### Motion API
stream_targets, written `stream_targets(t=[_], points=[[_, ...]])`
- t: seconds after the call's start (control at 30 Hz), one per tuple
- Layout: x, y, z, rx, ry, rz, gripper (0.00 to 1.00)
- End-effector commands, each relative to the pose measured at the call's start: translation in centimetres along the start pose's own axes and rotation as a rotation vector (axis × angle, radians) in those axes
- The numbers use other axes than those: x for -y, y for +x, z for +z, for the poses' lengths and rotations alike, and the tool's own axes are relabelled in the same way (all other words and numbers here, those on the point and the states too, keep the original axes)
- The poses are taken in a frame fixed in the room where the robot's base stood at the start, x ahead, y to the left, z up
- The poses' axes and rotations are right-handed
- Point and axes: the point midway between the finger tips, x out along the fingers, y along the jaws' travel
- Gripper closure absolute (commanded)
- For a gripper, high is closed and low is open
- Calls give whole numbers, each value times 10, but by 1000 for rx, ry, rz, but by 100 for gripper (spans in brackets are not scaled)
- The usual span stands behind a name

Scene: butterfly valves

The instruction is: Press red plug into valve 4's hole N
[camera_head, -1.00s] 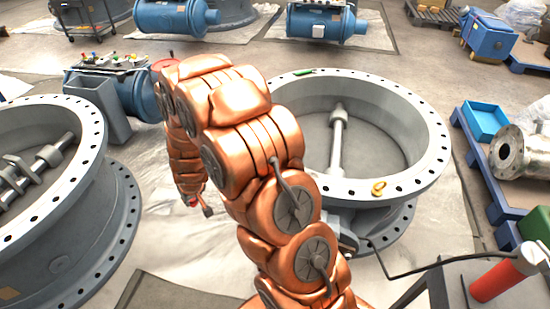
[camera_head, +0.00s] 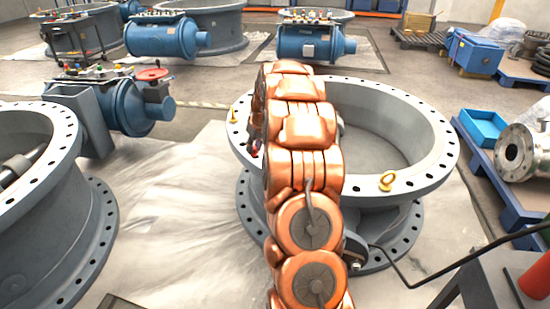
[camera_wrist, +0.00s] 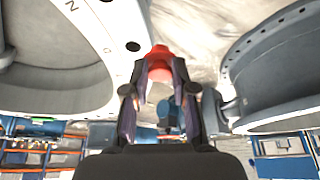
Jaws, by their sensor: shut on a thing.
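The red plug (camera_wrist: 159,64) is between the fingertips of my gripper (camera_wrist: 160,76) in the wrist view, and the gripper is shut on it. The plug is beside the pale flange (camera_wrist: 95,85) of a valve, close to a dark hole (camera_wrist: 133,46). A mark like an N on its side and a mark like a G are stamped on that flange. In the head view, my arm reaches the left side of the middle valve (camera_head: 440,150). My gripper is mostly hidden behind the arm there. I cannot see the valve's number.
Another large valve (camera_head: 62,180) stands at the left. A blue actuator (camera_head: 128,108) with a red handwheel is behind it. A blue bin (camera_head: 482,128) is at the right. Sheeted floor between the valves is clear.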

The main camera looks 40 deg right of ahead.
Motion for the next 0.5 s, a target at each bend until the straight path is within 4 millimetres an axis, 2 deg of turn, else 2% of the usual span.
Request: stream_targets(t=[0.03, 0.1, 0.2, 0.33, 0.5], points=[[-19, 8, 8, -4, 11, 7, 91], [-38, 4, 14, -4, 19, 12, 91], [-55, 1, 21, -1, 30, 14, 91], [-67, -3, 25, -1, 36, 17, 91], [-69, -1, 27, 1, 37, 16, 91]])
